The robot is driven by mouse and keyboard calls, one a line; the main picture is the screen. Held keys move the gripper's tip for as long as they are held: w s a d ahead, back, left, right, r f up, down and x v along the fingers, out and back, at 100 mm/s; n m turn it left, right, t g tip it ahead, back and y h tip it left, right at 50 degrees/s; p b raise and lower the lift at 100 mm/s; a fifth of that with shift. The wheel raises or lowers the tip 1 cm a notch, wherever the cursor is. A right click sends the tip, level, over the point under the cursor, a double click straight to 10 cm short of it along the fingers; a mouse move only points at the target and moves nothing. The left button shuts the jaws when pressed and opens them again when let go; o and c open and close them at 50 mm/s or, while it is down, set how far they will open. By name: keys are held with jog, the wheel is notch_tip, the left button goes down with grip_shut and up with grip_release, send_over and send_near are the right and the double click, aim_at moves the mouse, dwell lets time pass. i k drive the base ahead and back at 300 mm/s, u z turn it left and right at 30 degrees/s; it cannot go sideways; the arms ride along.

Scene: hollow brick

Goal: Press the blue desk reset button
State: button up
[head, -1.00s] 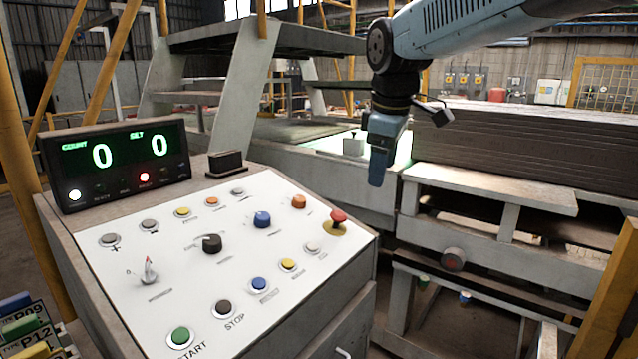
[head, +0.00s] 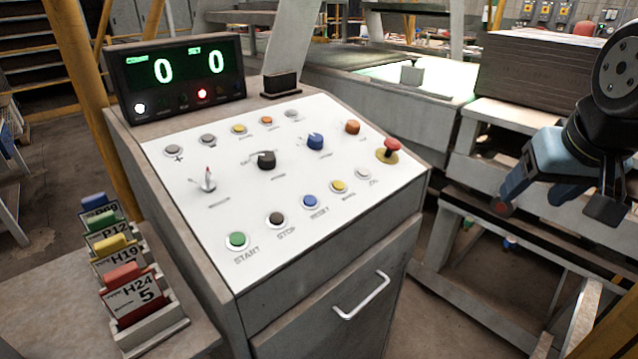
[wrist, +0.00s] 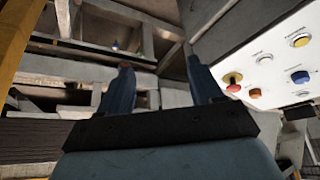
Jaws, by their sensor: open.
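The blue reset button (head: 310,201) sits in the front row of the white sloped desk panel (head: 222,203), between the dark STOP button (head: 276,219) and a yellow button (head: 338,187). A larger blue knob (head: 316,141) stands higher on the panel. My gripper (head: 500,206) is right of the desk in the head view, apart from the panel. In the wrist view my gripper (wrist: 160,75) shows two blue fingers spread apart with nothing between them. The wrist view shows part of the panel at right, with a blue control (wrist: 300,77) that I cannot identify surely.
A red mushroom button (head: 391,146) stands at the panel's right edge, on the side nearer my gripper. A counter display (head: 185,75) reads 0 and 0 at the back left. A rack of coloured tags (head: 130,285) stands at lower left. Stacked sheets (head: 530,70) lie behind.

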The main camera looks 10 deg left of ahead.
aim_at(309, 201)
jog(key=z, duration=0.1)
jog(key=k, duration=1.7)
jog(key=u, duration=0.9)
jog(key=i, duration=1)
jog(key=z, duration=0.05)
